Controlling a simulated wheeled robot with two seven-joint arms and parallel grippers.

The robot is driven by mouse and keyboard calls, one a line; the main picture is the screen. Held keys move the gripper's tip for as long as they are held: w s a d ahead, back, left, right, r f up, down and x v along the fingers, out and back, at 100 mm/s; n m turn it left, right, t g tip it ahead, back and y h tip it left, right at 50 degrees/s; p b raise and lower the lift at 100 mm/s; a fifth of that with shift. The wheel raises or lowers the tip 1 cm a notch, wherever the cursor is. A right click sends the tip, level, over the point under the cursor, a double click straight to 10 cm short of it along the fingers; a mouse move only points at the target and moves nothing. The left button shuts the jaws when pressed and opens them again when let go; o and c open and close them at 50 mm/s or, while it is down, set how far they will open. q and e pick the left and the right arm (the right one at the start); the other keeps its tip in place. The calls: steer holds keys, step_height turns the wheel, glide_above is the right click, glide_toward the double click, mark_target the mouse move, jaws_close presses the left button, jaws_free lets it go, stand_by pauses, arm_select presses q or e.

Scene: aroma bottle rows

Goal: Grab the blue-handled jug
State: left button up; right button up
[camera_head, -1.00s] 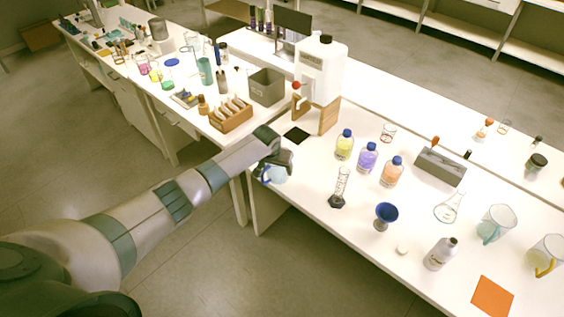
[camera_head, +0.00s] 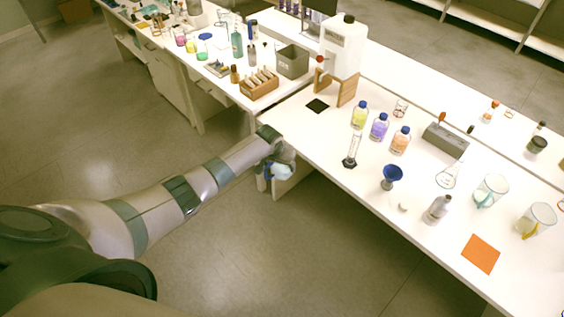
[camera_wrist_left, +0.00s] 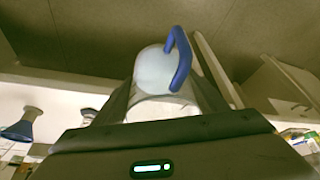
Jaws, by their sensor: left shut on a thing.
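The blue-handled jug (camera_wrist_left: 155,72) is held in my left gripper (camera_wrist_left: 165,100), its blue handle (camera_wrist_left: 180,58) pointing up in the left wrist view. The gripper's two dark fingers lie on either side of the jug's pale body. In the head view my left gripper (camera_head: 274,160) is off the front edge of the bench, over the floor. The jug (camera_head: 278,172) shows there as a small pale shape with blue, partly hidden by the gripper. My right gripper is not in view.
The white bench (camera_head: 330,130) holds a yellow bottle (camera_head: 359,116), a purple bottle (camera_head: 379,128), an orange bottle (camera_head: 400,141) and a blue funnel (camera_head: 391,176). A teal-handled jug (camera_head: 491,189) and a yellow-handled jug (camera_head: 537,219) stand at right. The floor before the bench is clear.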

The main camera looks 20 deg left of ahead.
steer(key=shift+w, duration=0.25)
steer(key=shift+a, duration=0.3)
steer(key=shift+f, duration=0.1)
